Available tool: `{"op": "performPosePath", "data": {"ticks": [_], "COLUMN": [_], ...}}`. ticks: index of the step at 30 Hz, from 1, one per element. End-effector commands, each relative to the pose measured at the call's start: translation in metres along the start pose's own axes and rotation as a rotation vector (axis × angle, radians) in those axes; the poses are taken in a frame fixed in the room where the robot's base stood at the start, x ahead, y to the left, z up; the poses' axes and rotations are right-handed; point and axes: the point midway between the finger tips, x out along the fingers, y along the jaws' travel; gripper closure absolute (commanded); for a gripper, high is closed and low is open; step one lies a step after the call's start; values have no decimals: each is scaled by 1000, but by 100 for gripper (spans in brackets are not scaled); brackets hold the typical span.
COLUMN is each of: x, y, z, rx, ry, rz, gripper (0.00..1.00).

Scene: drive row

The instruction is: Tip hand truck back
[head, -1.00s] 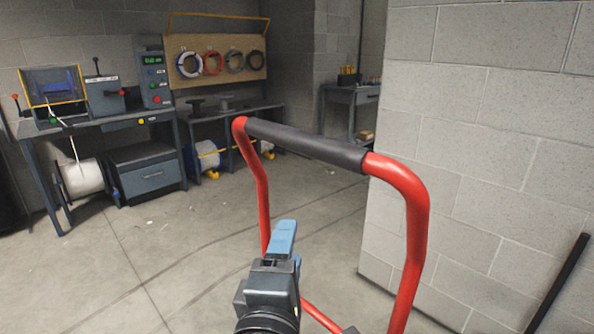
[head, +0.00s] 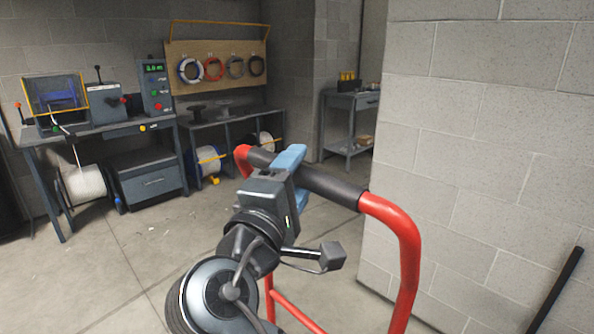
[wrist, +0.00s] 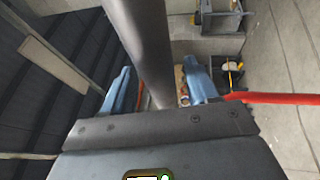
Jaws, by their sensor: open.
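The hand truck has a red tubular frame (head: 408,250) and a black grip bar (head: 335,187) across its top. It stands right in front of me. My gripper (head: 288,158) is at the left part of the bar, with its blue fingers by the bar. In the wrist view the dark bar (wrist: 147,50) runs between the two blue fingers of my gripper (wrist: 160,88), with a gap visible on both sides. The jaws are open. My wrist and arm hide part of the left frame tube and the lower frame.
A block wall (head: 480,150) stands close on the right of the hand truck. A workbench (head: 100,130) with machines stands at the back left, and a pegboard with wire coils (head: 215,67) is behind. A small side table (head: 350,102) is farther back.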

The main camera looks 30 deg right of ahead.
Motion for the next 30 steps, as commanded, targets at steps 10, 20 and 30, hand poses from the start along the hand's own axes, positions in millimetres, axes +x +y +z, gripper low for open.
{"op": "performPosePath", "data": {"ticks": [10, 20, 30], "x": [5, 5, 5], "y": [0, 0, 0], "z": [0, 0, 0], "rx": [1, 1, 0], "ry": [0, 0, 0], "rz": [0, 0, 0], "gripper": [41, 73, 100]}}
